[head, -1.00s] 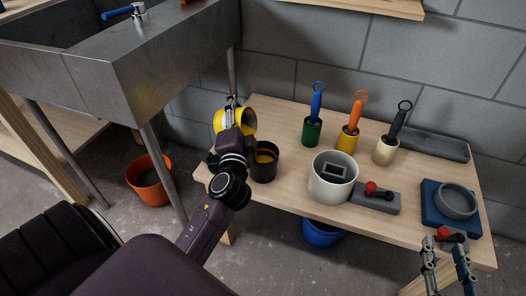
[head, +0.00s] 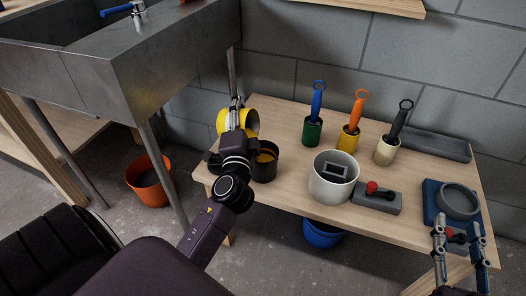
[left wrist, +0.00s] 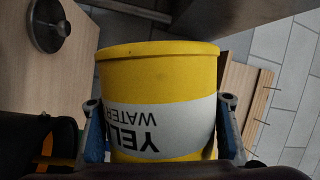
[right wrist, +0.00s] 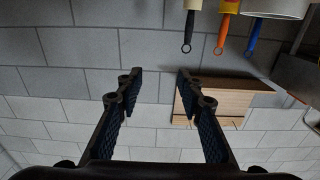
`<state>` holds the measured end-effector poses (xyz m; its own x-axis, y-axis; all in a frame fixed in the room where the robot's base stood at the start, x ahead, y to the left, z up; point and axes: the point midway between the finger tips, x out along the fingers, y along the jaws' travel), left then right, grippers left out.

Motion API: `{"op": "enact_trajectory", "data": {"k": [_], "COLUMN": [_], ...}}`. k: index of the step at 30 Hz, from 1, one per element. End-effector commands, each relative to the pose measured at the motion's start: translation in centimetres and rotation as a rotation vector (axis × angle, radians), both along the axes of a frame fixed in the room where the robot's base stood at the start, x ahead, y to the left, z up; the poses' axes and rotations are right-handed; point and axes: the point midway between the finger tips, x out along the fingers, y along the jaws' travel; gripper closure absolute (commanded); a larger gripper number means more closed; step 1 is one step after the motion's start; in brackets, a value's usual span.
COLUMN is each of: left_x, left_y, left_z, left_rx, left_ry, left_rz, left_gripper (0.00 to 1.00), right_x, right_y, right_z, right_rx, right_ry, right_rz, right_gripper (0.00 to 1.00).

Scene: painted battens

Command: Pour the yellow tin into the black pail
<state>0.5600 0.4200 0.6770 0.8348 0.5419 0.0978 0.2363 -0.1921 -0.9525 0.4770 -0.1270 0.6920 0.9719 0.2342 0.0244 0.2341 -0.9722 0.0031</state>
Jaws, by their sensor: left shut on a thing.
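The yellow tin (head: 251,122), with a pale label band, is tipped on its side above the table's left end. My left gripper (head: 237,108) is shut on it; in the left wrist view the yellow tin (left wrist: 160,75) sits between both fingers, its lettering upside down. The black pail (head: 268,172) stands upright on the table just below and right of the tin, partly hidden by my left wrist. Yellow shows inside the pail. No falling stream can be made out. My right gripper (head: 459,226) is open and empty near the table's front right corner.
A white pot (head: 332,188) stands right of the pail, beside a grey block with a red knob (head: 376,197). Several brushes in cups (head: 312,132) stand behind. A blue block with a grey ring (head: 457,200) lies at right. An orange bucket (head: 149,183) is on the floor.

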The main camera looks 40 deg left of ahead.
Motion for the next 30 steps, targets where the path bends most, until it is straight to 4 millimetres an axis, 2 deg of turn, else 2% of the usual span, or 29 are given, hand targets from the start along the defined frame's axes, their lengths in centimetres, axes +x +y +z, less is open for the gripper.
{"op": "enact_trajectory", "data": {"k": [30], "left_x": [0.2], "left_y": [-0.9], "left_z": [0.0], "left_rx": [0.086], "left_ry": [0.018], "left_rz": [0.000], "left_gripper": [0.96], "right_x": [-0.6], "right_y": [0.4], "right_z": [5.0], "right_rx": [0.061], "right_ry": [-0.232], "right_rz": [0.012], "right_gripper": [0.65]}}
